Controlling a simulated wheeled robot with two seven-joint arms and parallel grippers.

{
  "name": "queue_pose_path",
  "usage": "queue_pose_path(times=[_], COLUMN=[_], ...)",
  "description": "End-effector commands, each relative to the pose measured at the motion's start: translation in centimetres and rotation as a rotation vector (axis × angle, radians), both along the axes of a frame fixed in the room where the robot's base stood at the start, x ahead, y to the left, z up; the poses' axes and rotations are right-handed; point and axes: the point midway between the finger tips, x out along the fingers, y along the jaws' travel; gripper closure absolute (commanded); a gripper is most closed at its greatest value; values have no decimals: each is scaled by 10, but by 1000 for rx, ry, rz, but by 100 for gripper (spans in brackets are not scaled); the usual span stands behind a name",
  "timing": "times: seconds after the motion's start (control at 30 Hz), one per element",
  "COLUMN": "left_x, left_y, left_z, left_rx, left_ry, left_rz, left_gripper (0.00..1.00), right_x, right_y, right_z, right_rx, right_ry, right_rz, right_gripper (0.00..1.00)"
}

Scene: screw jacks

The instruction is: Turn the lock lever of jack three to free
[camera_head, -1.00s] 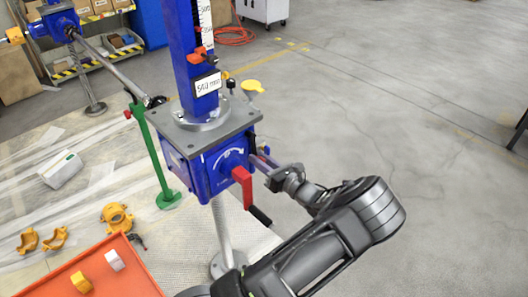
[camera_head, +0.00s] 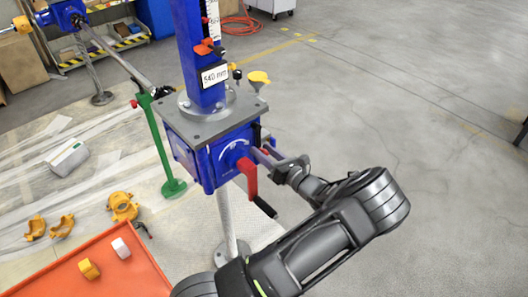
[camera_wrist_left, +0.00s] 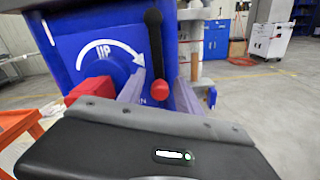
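A blue jack (camera_head: 203,55) with a square grey top plate and a blue gearbox (camera_head: 207,165) stands upright in the head view. A red crank with a black grip (camera_head: 250,180) is on its front. In the left wrist view, a black lever (camera_wrist_left: 154,45) with a red knob (camera_wrist_left: 160,89) hangs down on the gearbox, beside an UP arrow. My left gripper (camera_head: 264,157) is at the right side of the gearbox. Its two fingers (camera_wrist_left: 160,97) are apart, with the knob showing between them; contact cannot be told. No jack number is readable. My right gripper is out of view.
An orange tray (camera_head: 50,275) holds a yellow and a white block at lower left. Orange clamp parts (camera_head: 62,226) lie on the sheeted floor. A green stand (camera_head: 164,150) is left of the jack, another blue jack (camera_head: 65,14) behind.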

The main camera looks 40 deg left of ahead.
Motion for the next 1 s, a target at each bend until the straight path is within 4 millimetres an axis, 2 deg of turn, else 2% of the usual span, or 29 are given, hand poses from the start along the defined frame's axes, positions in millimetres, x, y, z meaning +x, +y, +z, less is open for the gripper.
queue_pose_path(times=[0.27, 0.37, 0.73, 1.0], left_x=[0, -1, -5, -7], left_y=[-4, -13, -69, -78], left_z=[-1, -2, -2, 0], left_rx=[-2, -3, -3, -1], left_ry=[-1, -1, -2, 0], left_rz=[0, -2, -1, 0], left_gripper=[59, 59, 59, 59], right_x=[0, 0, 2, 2], right_y=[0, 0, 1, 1], right_z=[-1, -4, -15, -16], right_rx=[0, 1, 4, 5], right_ry=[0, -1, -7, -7], right_rz=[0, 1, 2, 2], right_gripper=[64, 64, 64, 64])
